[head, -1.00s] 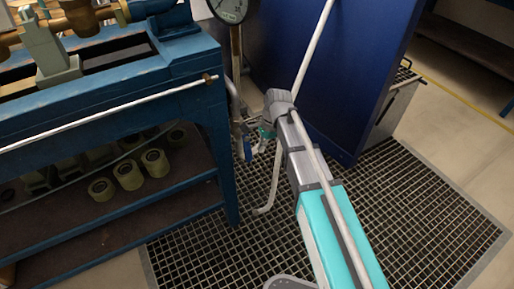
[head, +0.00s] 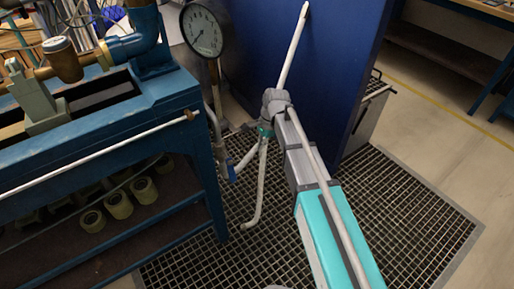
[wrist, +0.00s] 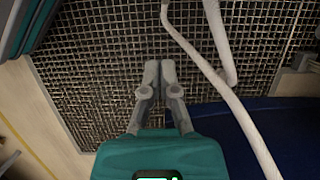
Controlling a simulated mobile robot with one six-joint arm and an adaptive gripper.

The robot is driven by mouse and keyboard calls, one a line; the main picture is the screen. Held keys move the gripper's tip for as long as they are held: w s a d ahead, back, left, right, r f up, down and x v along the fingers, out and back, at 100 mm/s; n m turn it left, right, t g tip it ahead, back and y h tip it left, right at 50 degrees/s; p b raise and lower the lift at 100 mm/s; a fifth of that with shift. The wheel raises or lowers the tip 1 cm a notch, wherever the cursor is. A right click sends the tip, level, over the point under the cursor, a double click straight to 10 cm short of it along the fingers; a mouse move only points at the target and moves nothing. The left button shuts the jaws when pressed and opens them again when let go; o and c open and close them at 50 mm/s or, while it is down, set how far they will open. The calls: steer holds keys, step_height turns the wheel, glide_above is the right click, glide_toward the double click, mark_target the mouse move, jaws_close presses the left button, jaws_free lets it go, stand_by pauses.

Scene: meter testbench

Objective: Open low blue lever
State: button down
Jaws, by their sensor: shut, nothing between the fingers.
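A small blue lever (head: 229,171) shows in the head view, low on the pipework beside the right leg of the blue bench, just above the floor grating. It is small and partly crowded by pipes, so its exact angle is hard to tell. My arm reaches up from the bottom of the head view, and its wrist is to the right of the lever. My fingers are not clear there. In the wrist view my gripper (wrist: 160,68) is shut and empty, its fingertips together over the grating. The lever cannot be made out in the wrist view.
A white pipe (wrist: 226,90) runs close to the right of my gripper. A pressure gauge (head: 204,31) stands above the pipework. The blue bench (head: 200,95) is at left, a blue panel (head: 340,60) behind my arm. The floor grating (head: 400,215) is open at right.

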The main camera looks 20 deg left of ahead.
steer(key=shift+w+d+r, duration=0.2)
steer(key=shift+w+r, duration=0.05)
steer(key=shift+r, duration=0.1)
steer(key=shift+d, duration=0.15)
steer(key=s+d+n+t, duration=0.1)
steer(key=s+d+n, duration=0.1)
steer(key=d, duration=0.9)
steer(key=s+d+n+h, duration=0.1)
steer(key=s+d+n, duration=0.2)
steer(key=d, duration=0.7)
steer(key=s+d+n+t+h, duration=0.1)
steer(key=s+d+n, duration=0.2)
steer(key=d, duration=0.8)
steer(key=shift+s+d+f+t, duration=0.3)
steer(key=shift+s+f, duration=0.15)
steer(key=shift+s, duration=0.6)
steer(key=shift+a, duration=0.15)
